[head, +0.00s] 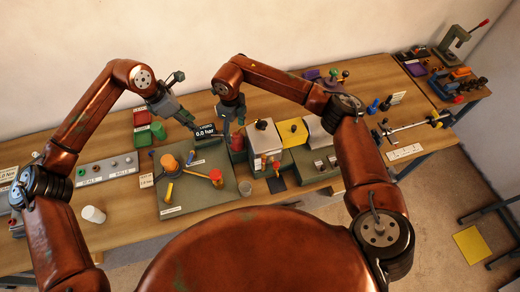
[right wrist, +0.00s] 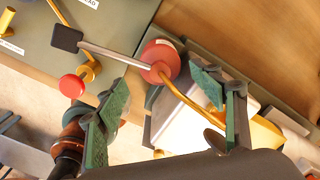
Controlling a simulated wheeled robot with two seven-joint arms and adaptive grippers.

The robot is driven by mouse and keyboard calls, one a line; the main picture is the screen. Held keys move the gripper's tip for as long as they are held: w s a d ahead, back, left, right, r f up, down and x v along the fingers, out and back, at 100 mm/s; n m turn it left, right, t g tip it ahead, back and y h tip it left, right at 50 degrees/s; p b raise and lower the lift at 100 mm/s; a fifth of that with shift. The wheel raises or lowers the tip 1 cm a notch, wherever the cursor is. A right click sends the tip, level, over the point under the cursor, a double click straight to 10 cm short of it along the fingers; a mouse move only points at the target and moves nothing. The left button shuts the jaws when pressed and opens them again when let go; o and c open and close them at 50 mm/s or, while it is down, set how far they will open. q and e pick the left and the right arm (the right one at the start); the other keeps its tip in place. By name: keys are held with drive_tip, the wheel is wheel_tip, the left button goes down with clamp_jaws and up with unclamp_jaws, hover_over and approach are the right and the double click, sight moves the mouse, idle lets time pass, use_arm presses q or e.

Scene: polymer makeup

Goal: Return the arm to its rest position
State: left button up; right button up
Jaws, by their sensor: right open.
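My left gripper (head: 188,120) hangs above the back edge of the green-grey board (head: 205,200), left of the small "0.0 bar" display (head: 206,131). Its fingers are too small to read, and I see nothing clearly held. My right gripper (head: 224,128) points down just right of the display, near a red cylinder (head: 238,143). In the right wrist view its green finger pads (right wrist: 165,100) are spread apart with nothing between them. A red round knob (right wrist: 160,60) with a grey rod and a yellow curved bar lies beyond the fingertips.
A white box (head: 264,138) and a yellow panel (head: 293,132) stand right of my right gripper. Red and green bins (head: 142,136) stand left. A white cup (head: 93,214) is at the front left. An orange-topped post (head: 169,162) and a red-knobbed valve (head: 216,176) rise from the board.

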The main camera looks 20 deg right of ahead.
drive_tip(key=shift+a+r, duration=0.15)
drive_tip(key=shift+r, duration=1.7)
drive_tip(key=shift+r, duration=0.1)
